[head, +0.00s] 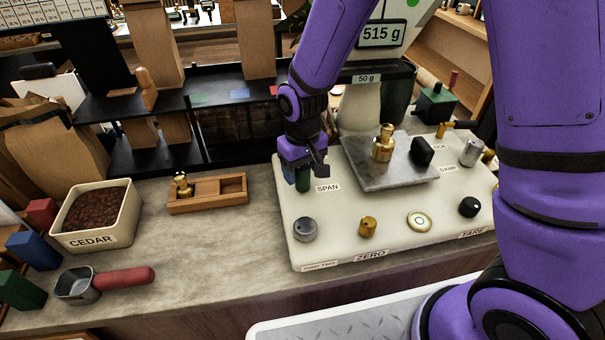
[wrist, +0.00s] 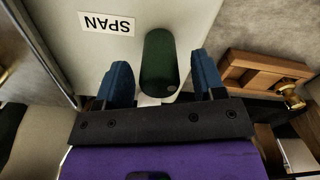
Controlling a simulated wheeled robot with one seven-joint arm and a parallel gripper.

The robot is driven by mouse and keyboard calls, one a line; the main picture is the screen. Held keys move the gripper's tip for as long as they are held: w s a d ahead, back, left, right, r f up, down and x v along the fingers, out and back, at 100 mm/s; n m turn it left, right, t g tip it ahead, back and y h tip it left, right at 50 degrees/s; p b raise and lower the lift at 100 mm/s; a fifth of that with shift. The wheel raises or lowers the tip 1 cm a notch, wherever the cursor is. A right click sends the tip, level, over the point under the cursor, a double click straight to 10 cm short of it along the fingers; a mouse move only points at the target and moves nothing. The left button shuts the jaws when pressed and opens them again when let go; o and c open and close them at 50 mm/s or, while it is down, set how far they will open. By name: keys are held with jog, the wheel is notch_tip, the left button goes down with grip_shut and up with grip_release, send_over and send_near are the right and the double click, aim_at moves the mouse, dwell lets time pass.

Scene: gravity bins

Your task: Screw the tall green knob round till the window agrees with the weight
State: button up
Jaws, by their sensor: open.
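The tall green knob (head: 304,185) stands at the scale's left back corner beside the SPAN label (head: 327,187). In the wrist view the green knob (wrist: 160,62) is between the blue fingers of my gripper (wrist: 160,78), with a visible gap on each side. My gripper (head: 303,174) is open and comes down over the knob from above in the head view, hiding part of it. The window (head: 381,33) reads 515 g. A brass weight (head: 383,146) stands on the grey pan (head: 372,181); any marking on it is too small to read. A plate (head: 366,78) below the window reads 50 g.
The white scale deck (head: 336,246) also carries a grey knob (head: 306,229), a brass ZERO knob (head: 368,227), a round button (head: 419,221) and a black knob (head: 469,207). Left of it are a wooden holder (head: 206,204) with a brass weight, a CEDAR bin (head: 73,242) and a scoop (head: 76,286).

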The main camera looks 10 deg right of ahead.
jog(key=shift+f, duration=0.85)
jog(key=c, duration=0.9)
jog(key=shift+n, duration=2.9)
